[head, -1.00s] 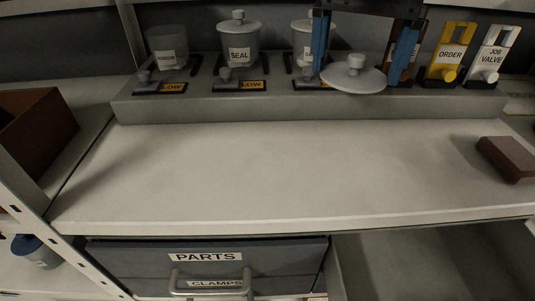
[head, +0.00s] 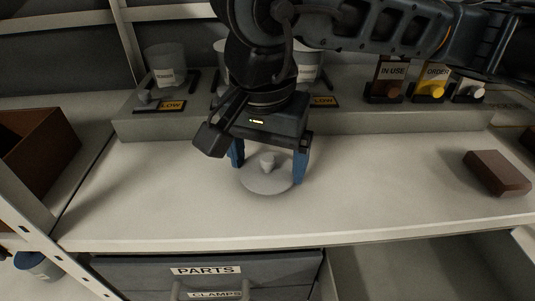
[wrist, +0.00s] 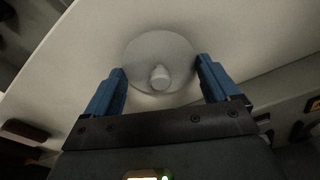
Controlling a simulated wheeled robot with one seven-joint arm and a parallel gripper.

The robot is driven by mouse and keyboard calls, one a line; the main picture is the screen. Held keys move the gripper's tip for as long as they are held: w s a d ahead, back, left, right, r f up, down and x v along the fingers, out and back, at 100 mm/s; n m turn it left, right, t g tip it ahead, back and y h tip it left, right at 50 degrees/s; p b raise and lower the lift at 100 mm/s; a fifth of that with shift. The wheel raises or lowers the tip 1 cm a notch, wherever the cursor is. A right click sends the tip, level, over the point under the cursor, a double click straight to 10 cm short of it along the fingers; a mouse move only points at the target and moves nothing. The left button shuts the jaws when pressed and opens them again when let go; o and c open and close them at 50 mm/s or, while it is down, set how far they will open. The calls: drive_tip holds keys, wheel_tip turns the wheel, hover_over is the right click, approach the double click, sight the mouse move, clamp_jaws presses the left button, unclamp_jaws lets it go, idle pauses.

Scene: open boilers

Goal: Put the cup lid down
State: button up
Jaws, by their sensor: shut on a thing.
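The cup lid (head: 265,186) is a round grey disc with a small knob facing up. It is at or just above the bare white worktop (head: 390,190), left of the middle; I cannot tell whether it touches. My gripper (head: 268,168) points down over it, with its blue fingers shut on the lid's rim at opposite sides.
A brown block (head: 497,172) lies at right. A brown bin (head: 38,148) stands at left. The worktop between is clear.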

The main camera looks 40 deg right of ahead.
sight(264, 178)
drive_tip(key=shift+f, duration=0.25)
drive_tip(key=shift+f+b, duration=0.2)
drive_tip(key=shift+b, duration=0.15)
drive_tip(key=o, duration=0.8)
drive_tip(key=shift+r, duration=0.1)
drive_tip(key=shift+c, duration=0.2)
drive_tip(key=shift+r+p, duration=0.25)
drive_tip(key=shift+p, duration=0.2)
wheel_tip(264, 178, up, 12)
drive_tip(key=a, duration=0.1)
drive_tip(key=shift+s+f+b, duration=0.15)
drive_tip(key=shift+s+b, duration=0.25)
drive_tip(key=shift+a, duration=0.1)
